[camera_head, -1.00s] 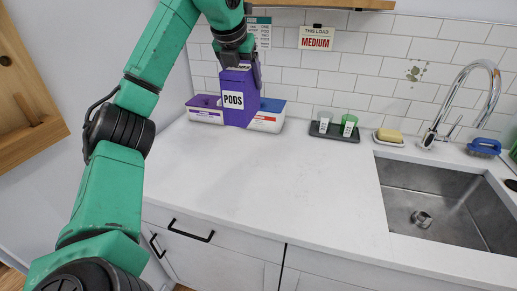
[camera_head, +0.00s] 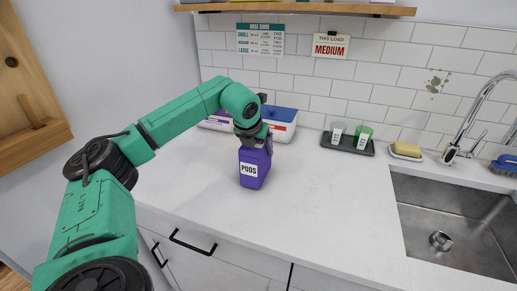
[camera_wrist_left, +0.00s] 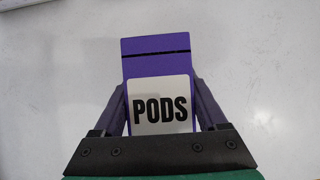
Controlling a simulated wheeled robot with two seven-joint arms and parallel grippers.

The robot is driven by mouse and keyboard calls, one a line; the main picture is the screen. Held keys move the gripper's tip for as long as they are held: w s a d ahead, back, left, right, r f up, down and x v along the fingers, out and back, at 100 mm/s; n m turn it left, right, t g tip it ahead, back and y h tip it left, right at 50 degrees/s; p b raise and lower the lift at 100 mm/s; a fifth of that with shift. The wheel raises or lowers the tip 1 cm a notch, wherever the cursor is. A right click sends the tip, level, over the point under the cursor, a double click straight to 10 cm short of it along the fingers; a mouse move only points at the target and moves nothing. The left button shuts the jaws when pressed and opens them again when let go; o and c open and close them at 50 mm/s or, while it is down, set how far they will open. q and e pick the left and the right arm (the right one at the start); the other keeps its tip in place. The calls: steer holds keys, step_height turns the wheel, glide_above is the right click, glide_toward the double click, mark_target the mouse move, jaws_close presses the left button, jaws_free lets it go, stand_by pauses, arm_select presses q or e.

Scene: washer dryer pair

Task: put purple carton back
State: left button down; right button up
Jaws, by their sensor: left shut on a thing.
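The purple carton (camera_head: 255,170) with a white PODS label is upright at the counter, in front of the bins; I cannot tell whether its base touches the surface. My left gripper (camera_head: 254,141) is shut on the carton's upper part from above. In the left wrist view the carton (camera_wrist_left: 156,64) sits between the two fingers of my left gripper (camera_wrist_left: 160,112). Behind are a bin with a blue top (camera_head: 283,119) and a purple-and-white bin (camera_head: 217,120), partly hidden by my arm. My right gripper is not in view.
The white counter (camera_head: 320,205) is clear around the carton. A dark tray (camera_head: 347,145) with two cups, a yellow sponge (camera_head: 407,148) on a dish and a sink (camera_head: 445,215) lie to the right. A shelf (camera_head: 300,9) runs overhead.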

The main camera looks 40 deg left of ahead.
arm_select(q)
steer(key=shift+w+a+f, duration=0.1)
steer(key=shift+f, duration=0.15)
jaws_free()
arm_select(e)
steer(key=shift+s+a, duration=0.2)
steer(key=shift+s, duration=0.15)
arm_select(q)
steer(key=shift+r, duration=0.15)
